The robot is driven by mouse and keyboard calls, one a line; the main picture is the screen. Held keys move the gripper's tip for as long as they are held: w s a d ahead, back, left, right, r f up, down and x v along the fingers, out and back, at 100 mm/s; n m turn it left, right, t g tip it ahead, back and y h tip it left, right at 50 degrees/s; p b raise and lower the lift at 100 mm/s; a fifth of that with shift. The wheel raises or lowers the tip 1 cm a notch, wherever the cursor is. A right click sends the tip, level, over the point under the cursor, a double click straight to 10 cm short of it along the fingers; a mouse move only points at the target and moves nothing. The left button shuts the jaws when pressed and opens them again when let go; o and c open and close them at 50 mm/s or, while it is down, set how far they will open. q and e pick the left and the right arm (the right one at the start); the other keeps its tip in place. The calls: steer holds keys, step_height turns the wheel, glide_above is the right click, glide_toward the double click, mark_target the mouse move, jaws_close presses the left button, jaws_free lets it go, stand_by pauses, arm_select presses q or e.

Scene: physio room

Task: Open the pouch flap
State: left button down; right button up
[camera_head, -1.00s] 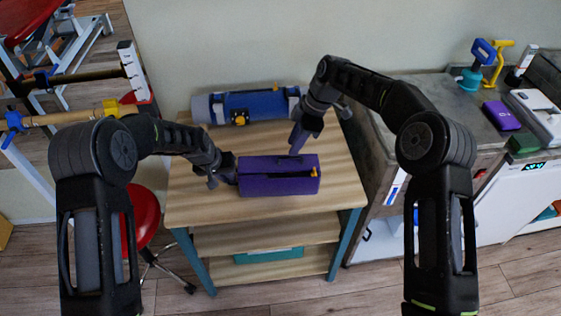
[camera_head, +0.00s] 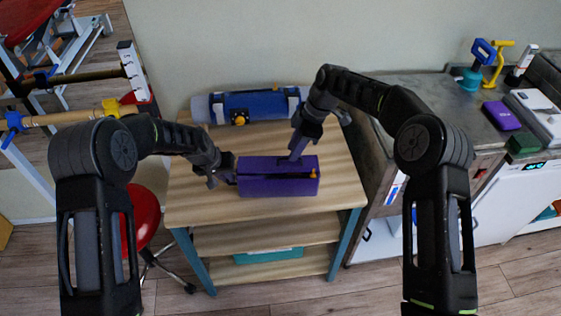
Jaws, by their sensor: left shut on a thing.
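The purple pouch (camera_head: 270,187) lies on the wooden top of a small shelf table (camera_head: 195,208). My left gripper (camera_head: 232,178) is shut on the left end of the pouch. My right gripper (camera_head: 295,154) points down at the pouch's back upper edge, at or just above the flap. Its fingertips are small and dark against the purple, so I cannot tell whether they are open or shut.
A blue and grey roll (camera_head: 255,106) with a yellow buckle lies at the back of the table. A counter on the right holds a purple box (camera_head: 502,115) and other items. A red stool (camera_head: 142,214) stands left of the table. The table's front strip is clear.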

steer(key=shift+f, duration=1.2)
